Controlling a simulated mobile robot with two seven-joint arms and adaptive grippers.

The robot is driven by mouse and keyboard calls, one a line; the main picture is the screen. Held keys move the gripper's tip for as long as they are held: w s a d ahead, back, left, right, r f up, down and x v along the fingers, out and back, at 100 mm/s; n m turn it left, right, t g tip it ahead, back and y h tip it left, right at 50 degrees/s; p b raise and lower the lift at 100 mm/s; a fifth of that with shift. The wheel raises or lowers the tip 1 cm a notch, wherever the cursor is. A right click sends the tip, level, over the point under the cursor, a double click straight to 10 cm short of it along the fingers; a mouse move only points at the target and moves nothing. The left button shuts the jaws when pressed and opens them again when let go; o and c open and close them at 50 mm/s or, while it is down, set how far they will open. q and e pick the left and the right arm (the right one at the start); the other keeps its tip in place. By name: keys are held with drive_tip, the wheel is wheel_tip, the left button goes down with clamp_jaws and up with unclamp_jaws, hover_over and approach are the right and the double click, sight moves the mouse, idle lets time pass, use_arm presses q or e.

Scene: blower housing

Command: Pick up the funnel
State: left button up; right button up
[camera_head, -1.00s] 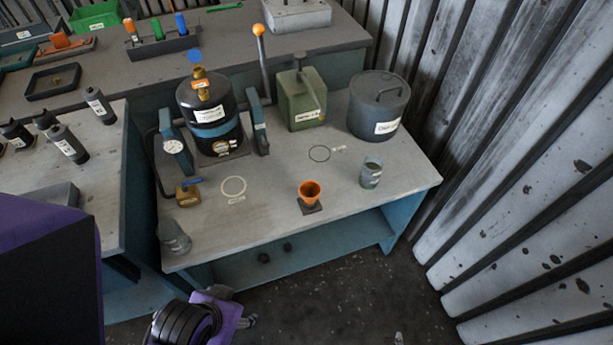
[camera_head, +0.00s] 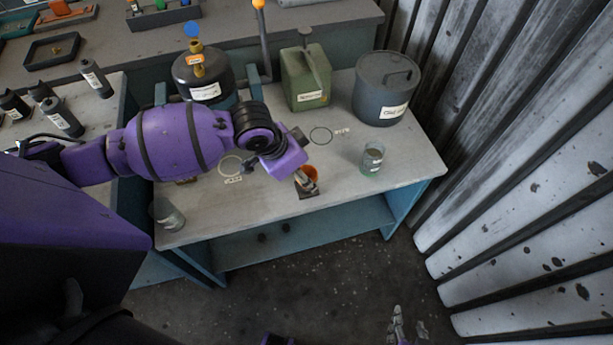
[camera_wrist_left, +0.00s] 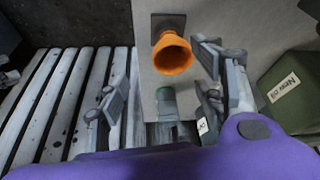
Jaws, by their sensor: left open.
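The orange funnel (camera_head: 309,173) stands on a small dark square base (camera_head: 308,192) near the front edge of the grey workbench (camera_head: 400,160). My left gripper (camera_head: 303,181) is at the funnel in the head view and partly covers it. In the left wrist view the funnel (camera_wrist_left: 173,54) shows its wide round mouth beyond the open fingers of my left gripper (camera_wrist_left: 160,75), closer to the right finger. I see no grip on it. Part of my right gripper (camera_head: 408,326) shows low in the head view, over the floor; its opening is unclear.
A glass jar (camera_head: 372,158) stands right of the funnel and another (camera_head: 168,215) at the bench's left front corner. A green canister (camera_head: 306,77), a grey lidded pot (camera_head: 386,88) and a black tank (camera_head: 205,75) stand behind. A ribbed wall rises at right.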

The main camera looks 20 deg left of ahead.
sight(311, 172)
use_arm(q)
drive_tip(key=shift+w+a+r, duration=0.15)
drive_tip(key=shift+w+a, duration=0.15)
drive_tip(key=shift+w, duration=0.2)
drive_tip(key=shift+w+f, duration=0.15)
drive_tip(key=shift+f, duration=0.15)
drive_tip(key=x, duration=0.7)
drive_tip(key=shift+a+f, duration=0.1)
drive_tip(key=shift+a, duration=0.2)
drive_tip(key=shift+c, duration=0.5)
drive_tip(key=c, duration=0.8)
